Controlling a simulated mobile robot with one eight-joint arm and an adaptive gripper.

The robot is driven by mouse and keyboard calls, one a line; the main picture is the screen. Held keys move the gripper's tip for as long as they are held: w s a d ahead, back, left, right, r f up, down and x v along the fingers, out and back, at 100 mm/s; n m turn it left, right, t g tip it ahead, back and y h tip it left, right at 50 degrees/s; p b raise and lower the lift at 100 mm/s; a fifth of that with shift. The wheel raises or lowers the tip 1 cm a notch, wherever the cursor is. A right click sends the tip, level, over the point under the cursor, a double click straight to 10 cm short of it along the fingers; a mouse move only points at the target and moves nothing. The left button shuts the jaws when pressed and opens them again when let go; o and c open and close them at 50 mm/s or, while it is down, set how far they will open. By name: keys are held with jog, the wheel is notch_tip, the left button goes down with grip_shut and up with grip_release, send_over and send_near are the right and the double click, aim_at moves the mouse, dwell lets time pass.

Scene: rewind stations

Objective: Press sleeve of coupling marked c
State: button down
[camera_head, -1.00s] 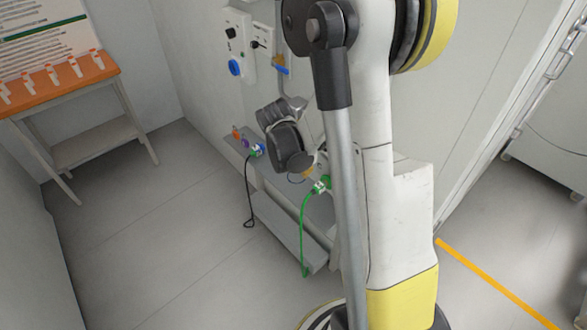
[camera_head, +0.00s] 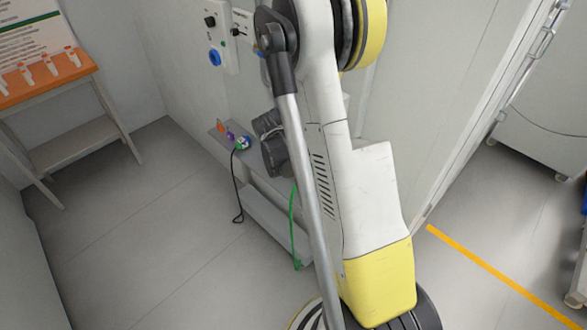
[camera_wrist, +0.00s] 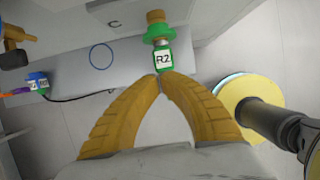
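In the wrist view, the coupling (camera_wrist: 156,28) has a brass end and a green flanged sleeve. A letter C (camera_wrist: 114,23) is on the panel to its left. A green plug labelled R2 (camera_wrist: 163,60) sits in line below the coupling, and a short pale metal part shows between them. My gripper (camera_wrist: 160,77) has its two tan fingertips together at the lower edge of the R2 plug. I cannot tell whether they touch it. Nothing shows between the fingers.
A green hose (camera_head: 292,225) hangs in front of the grey ledge. A blue plug (camera_wrist: 37,80) with a black cable is at the left of the wrist view. An orange-topped table (camera_head: 45,82) stands far left. The floor (camera_head: 150,240) at left is clear.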

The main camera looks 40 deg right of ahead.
jog(key=shift+b+x, duration=0.3)
jog(key=shift+x, duration=0.85)
jog(key=d, duration=0.2)
jog(key=shift+d+r+b, duration=0.2)
jog(key=shift+d+b, duration=0.05)
jog(key=shift+b, duration=0.05)
jog(key=shift+w+d+r, duration=0.1)
jog(key=shift+w+d, duration=0.05)
jog(key=shift+d, duration=0.45)
jog(key=shift+d+b, duration=0.3)
jog(key=shift+d, duration=0.75)
jog(key=shift+w, duration=0.1)
